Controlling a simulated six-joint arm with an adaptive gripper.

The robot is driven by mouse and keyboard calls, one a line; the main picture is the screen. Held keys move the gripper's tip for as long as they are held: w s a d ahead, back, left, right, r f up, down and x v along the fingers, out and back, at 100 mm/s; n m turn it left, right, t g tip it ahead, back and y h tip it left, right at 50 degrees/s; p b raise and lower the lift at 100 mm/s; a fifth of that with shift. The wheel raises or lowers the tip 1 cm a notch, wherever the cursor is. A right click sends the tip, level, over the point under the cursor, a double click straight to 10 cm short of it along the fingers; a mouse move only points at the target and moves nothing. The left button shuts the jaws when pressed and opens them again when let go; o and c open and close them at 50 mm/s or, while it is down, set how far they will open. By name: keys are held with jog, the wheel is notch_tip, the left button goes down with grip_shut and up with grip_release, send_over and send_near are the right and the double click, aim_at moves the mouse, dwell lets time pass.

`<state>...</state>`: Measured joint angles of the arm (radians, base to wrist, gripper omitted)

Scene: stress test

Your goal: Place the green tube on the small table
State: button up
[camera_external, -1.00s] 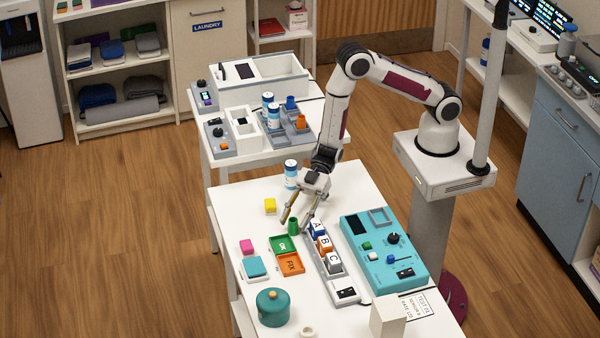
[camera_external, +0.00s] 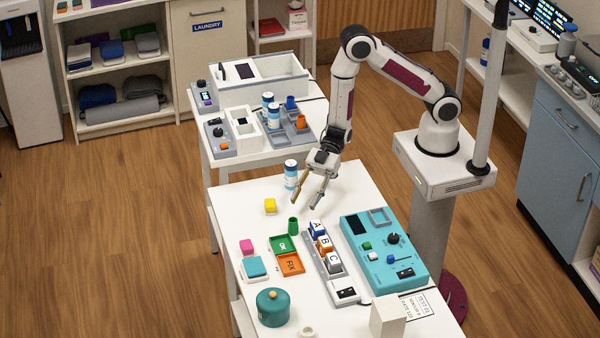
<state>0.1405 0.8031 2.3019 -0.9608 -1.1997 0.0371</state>
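The green tube (camera_external: 293,226) stands upright on the white table (camera_external: 233,205), just behind the green OK tray and left of the lettered blocks. My gripper (camera_external: 304,205) is above the table, behind and slightly right of the tube. Its two fingers are spread apart with nothing between them, and it does not touch the tube. A smaller white table (camera_external: 205,150) stands behind the main one. It carries a grey rack (camera_external: 296,137) with a blue and an orange tube, bottles and devices.
A blue-and-white bottle (camera_external: 291,174) stands close left of my gripper. The left back of the main table is clear.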

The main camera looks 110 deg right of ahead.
jog(key=shift+v, duration=2.1)
jog(key=shift+w, duration=0.1)
jog(key=shift+w+d+r+h, duration=0.3)
jog(key=shift+d+r, duration=0.05)
jog(key=shift+d, duration=0.05)
jog(key=s+d+r+m+h, duration=0.2)
jog(key=d+r+h, duration=0.3)
jog(key=d+r, duration=0.25)
jog(key=s+d+r+m+h, duration=0.2)
jog(key=d+r+m+h, duration=0.1)
jog(key=d+r+h, duration=0.4)
jog(key=s+a+r+m+g+y, duration=0.1)
jog(key=s+a+r+m+g, duration=0.1)
jog(key=s, duration=1)
jog(key=s+a+r+m+g+y, duration=0.1)
jog(key=s+r, duration=0.4)
jog(key=s, duration=0.7)
jog(key=shift+s+a+m+g+y, duration=0.3)
jog(key=shift+a+m+g, duration=0.3)
jog(key=shift+a, duration=0.45)
